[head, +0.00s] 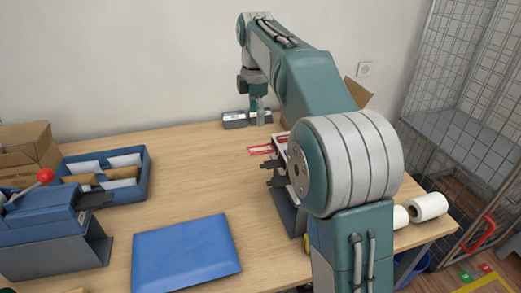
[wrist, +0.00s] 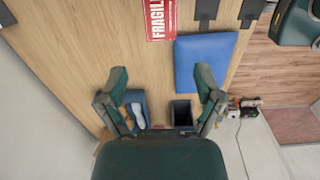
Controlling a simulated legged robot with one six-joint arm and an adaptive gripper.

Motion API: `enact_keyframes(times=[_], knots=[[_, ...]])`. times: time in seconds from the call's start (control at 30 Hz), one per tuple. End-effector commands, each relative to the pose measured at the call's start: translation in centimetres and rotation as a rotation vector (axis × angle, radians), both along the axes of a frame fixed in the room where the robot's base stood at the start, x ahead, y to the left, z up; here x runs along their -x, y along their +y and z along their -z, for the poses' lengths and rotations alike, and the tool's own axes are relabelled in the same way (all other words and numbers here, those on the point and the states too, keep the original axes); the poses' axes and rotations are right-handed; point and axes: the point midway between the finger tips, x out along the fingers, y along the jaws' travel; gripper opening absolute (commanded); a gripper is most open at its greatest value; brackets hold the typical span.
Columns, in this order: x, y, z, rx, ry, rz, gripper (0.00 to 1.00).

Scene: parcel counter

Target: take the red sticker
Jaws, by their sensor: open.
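The red sticker (head: 261,150) lies flat on the table in the head view, left of my arm. In the wrist view a red sticker (wrist: 160,18) with white "FRAGILE" lettering shows at the top, partly cut off by the frame edge. My gripper (wrist: 161,76) is open, its two dark fingers spread with nothing held between them. The sticker lies beyond the fingertips, apart from them. In the head view my gripper (head: 258,104) hangs pointing down near the back of the table, behind the sticker.
A blue flat piece (wrist: 204,62) lies beside the sticker. Grey items (head: 234,120) stand near my gripper at the back. A blue tray (head: 147,185) with envelopes, a blue envelope (head: 187,255) and white rolls (head: 428,206) are also on the table. The table's middle is clear.

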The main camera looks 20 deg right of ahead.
Motion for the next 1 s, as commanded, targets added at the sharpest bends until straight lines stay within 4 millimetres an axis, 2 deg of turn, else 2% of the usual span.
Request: enact_keyframes(times=[0.7,1.0], knots=[[0.1,0.1,7.4,0.001,0.001,0.001,0.84],[0.0,0.1,9.6,0.001,0.000,0.001,0.84]])
